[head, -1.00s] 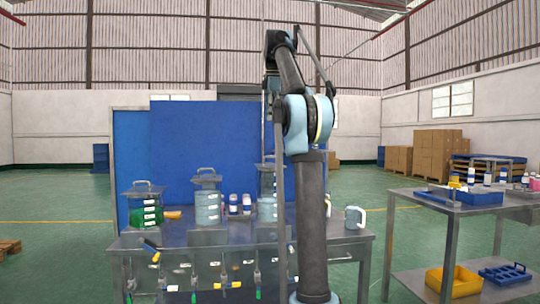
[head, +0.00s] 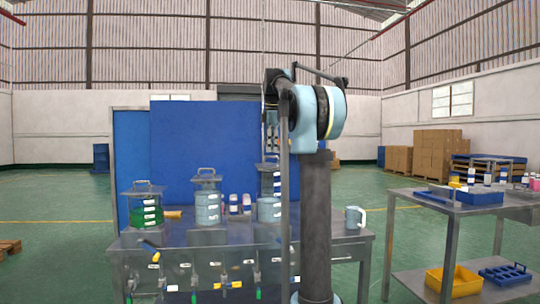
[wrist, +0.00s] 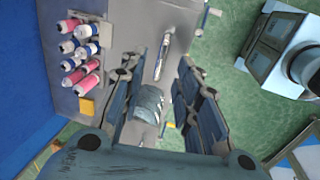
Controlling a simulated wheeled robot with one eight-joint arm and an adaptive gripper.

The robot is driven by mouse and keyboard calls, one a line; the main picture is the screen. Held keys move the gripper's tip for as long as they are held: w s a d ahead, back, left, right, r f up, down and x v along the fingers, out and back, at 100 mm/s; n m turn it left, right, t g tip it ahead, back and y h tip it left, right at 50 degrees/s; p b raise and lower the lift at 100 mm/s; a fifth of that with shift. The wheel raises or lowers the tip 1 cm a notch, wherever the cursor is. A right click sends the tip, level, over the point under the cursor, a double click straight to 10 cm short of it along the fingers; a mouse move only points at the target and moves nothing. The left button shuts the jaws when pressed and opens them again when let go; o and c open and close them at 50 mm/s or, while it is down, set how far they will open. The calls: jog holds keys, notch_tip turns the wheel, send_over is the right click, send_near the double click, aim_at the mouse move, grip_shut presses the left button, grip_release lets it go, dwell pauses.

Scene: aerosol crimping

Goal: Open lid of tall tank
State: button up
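Three tanks with lids and top handles stand in a row on the steel table (head: 340,238). The right tank (head: 269,207) is the tallest and partly hidden by my arm; its lid (head: 267,165) is on top. The middle tank (head: 207,207) is shorter; the left tank (head: 150,213) holds green liquid. All lids look seated. My gripper (head: 271,143) hangs above the right tank, fingers down. In the wrist view my gripper (wrist: 158,105) is open, with a gap between its fingers. A grey cylindrical thing (wrist: 148,103) shows below that gap; I cannot tell which thing it is.
Small red-white bottles (head: 240,204) stand between the middle and right tanks. Blue panels (head: 215,145) rise behind. A side table (head: 470,204) with a blue tray stands right. Valves hang along the table front.

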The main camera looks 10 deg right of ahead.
jog(key=shift+w+f, duration=0.15)
jog(key=shift+f, duration=0.6)
jog(key=shift+w+f, duration=0.15)
jog(key=shift+f, duration=0.6)
grip_shut()
